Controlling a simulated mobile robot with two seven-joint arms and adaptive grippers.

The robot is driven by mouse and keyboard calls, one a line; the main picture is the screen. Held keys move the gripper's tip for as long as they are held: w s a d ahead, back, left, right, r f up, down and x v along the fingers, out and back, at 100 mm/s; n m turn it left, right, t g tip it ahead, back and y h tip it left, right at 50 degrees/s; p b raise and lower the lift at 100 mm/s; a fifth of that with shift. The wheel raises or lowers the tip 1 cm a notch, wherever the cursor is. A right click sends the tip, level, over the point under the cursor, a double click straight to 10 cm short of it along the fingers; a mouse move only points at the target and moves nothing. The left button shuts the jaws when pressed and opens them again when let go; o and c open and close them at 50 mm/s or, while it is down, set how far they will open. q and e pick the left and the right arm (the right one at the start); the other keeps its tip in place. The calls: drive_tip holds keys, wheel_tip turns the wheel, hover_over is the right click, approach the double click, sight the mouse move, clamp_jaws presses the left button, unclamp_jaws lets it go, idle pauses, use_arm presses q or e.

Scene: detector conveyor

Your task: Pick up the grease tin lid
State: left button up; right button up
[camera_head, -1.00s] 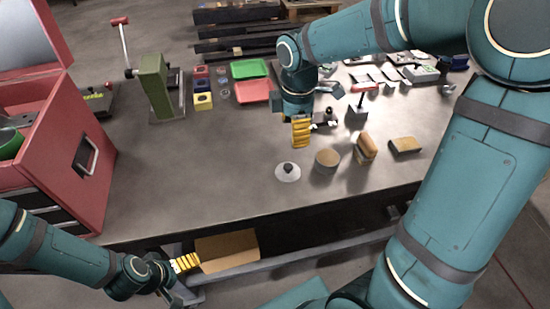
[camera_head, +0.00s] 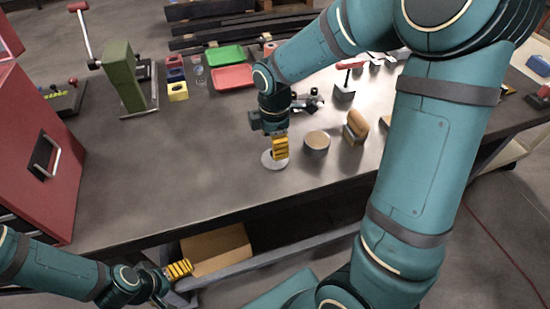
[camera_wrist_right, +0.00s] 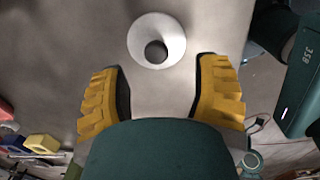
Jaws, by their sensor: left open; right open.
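The grease tin lid is a pale round disc with a dark knob. In the head view the lid (camera_head: 268,162) lies on the table, partly hidden behind my right gripper (camera_head: 280,150). In the right wrist view the lid (camera_wrist_right: 157,40) sits beyond and between the two yellow fingers of my right gripper (camera_wrist_right: 160,85), which are spread apart and empty. The round tin (camera_head: 316,145) stands just to the right of the lid. My left gripper (camera_head: 180,268) is low at the left, below the table front edge, near a cardboard box.
A brush-like block (camera_head: 356,127) stands right of the tin. Green tray (camera_head: 226,56), red tray (camera_head: 233,77), and a green press (camera_head: 123,75) are further back. A red toolbox (camera_head: 45,150) is at left. The cardboard box (camera_head: 215,250) sits below the table. The table's left middle is clear.

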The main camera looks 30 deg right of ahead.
sight(267, 160)
drive_tip(key=f, duration=0.2)
drive_tip(key=f+b, duration=0.1)
drive_tip(key=f, duration=0.2)
drive_tip(key=shift+w+d+f, duration=0.15)
drive_tip(key=shift+d, duration=0.05)
clamp_jaws()
